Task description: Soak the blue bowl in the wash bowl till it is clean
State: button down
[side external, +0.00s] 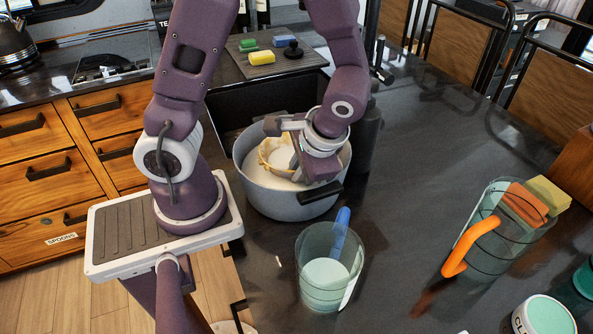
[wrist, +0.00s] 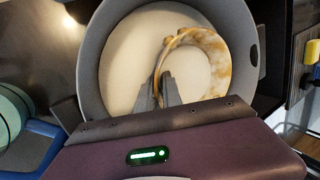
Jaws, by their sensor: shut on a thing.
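The wash bowl (side external: 270,193) is a large grey pot with handles and a whitish inside on the dark counter; it also shows in the wrist view (wrist: 90,62). A small bowl (side external: 266,156) is inside it, stained yellow-brown over a pale surface; I see no blue on it. Its patchy rim faces my gripper in the wrist view (wrist: 215,45). My gripper (wrist: 164,92) reaches down into the wash bowl and is shut on the small bowl's near-left wall. The bowl's underside is hidden, and I cannot tell how deep it sits.
A clear container (side external: 322,285) with a blue-handled tool stands in front. A glass jug (side external: 490,240) with an orange handle and sponges is at right. A board (side external: 270,60) with sponges lies behind. The counter between the container and jug is clear.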

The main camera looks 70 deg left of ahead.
jog(key=shift+f, duration=0.1)
jog(key=c, duration=1.2)
grip_release()
notch_tip(320, 180, up, 12)
jog(key=shift+s+d+r+n+t+h, duration=0.1)
jog(key=shift+s+d+r+t+h, duration=0.8)
jog(key=shift+t, duration=0.25)
jog(key=shift+s+d+r+n+t+h, duration=0.1)
jog(key=shift+s+d+r+t+h, duration=0.65)
jog(key=shift+s+r+t, duration=0.35)
jog(key=shift+s+d+r+n+t+h, duration=0.1)
jog(key=shift+s+d+r+t+h, duration=0.75)
jog(key=shift+t, duration=0.4)
